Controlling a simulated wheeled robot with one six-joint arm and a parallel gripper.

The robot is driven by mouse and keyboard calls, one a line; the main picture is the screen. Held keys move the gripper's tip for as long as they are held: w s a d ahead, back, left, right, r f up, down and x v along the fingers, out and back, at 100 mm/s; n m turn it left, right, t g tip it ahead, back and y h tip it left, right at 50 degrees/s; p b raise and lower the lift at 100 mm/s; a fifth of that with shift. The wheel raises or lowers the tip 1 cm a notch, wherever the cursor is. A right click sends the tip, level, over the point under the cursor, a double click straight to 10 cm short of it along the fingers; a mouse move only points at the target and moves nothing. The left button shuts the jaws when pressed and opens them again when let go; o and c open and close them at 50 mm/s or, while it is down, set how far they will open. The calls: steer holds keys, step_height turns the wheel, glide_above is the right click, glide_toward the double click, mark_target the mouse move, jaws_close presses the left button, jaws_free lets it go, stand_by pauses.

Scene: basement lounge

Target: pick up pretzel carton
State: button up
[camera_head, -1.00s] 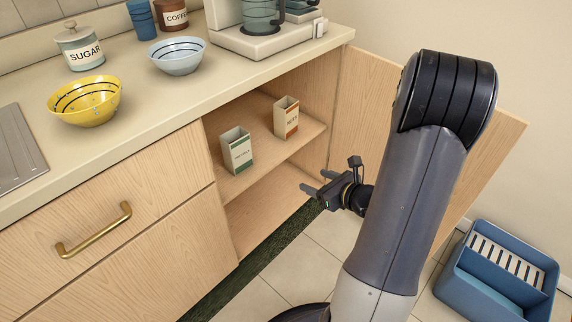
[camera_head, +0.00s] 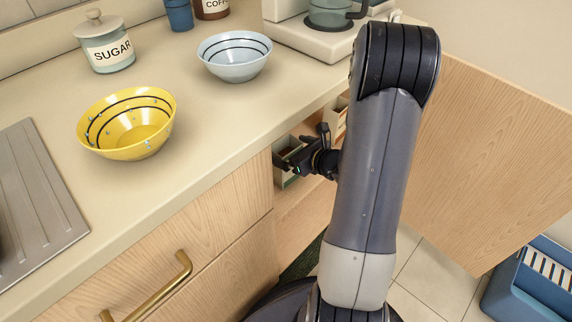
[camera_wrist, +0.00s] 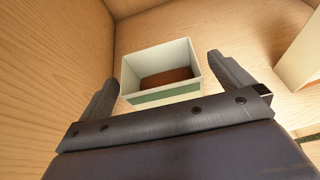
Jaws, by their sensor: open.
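The carton with the green band (camera_head: 284,181) stands upright on the cupboard shelf. In the earlier head view its small label looks like the pretzel one, but I cannot read it surely. In the wrist view this open-topped carton (camera_wrist: 168,96) shows brown contents. My gripper (camera_head: 283,158) is open over it, inside the cupboard. In the wrist view one finger of my gripper (camera_wrist: 163,72) is on each side of the carton, with gaps visible. Whether the fingers reach below its rim is hard to tell. My gripper and the counter hide much of the carton in the head view.
A second carton with an orange-brown label (camera_head: 341,108) stands to the right on the shelf, and its edge shows in the wrist view (camera_wrist: 302,58). The cupboard wall (camera_wrist: 65,60) is close on the left. The counter (camera_head: 205,130) overhangs. The open door (camera_head: 480,160) is at right.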

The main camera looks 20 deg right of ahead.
mark_target(280, 146)
steer(key=x, duration=0.4)
steer(key=shift+w+a+f+b, duration=0.15)
steer(key=shift+f+b, duration=0.1)
steer(key=shift+b, duration=0.15)
steer(key=shift+c, duration=0.2)
steer(key=c, duration=1.3)
steer(key=shift+r, duration=0.15)
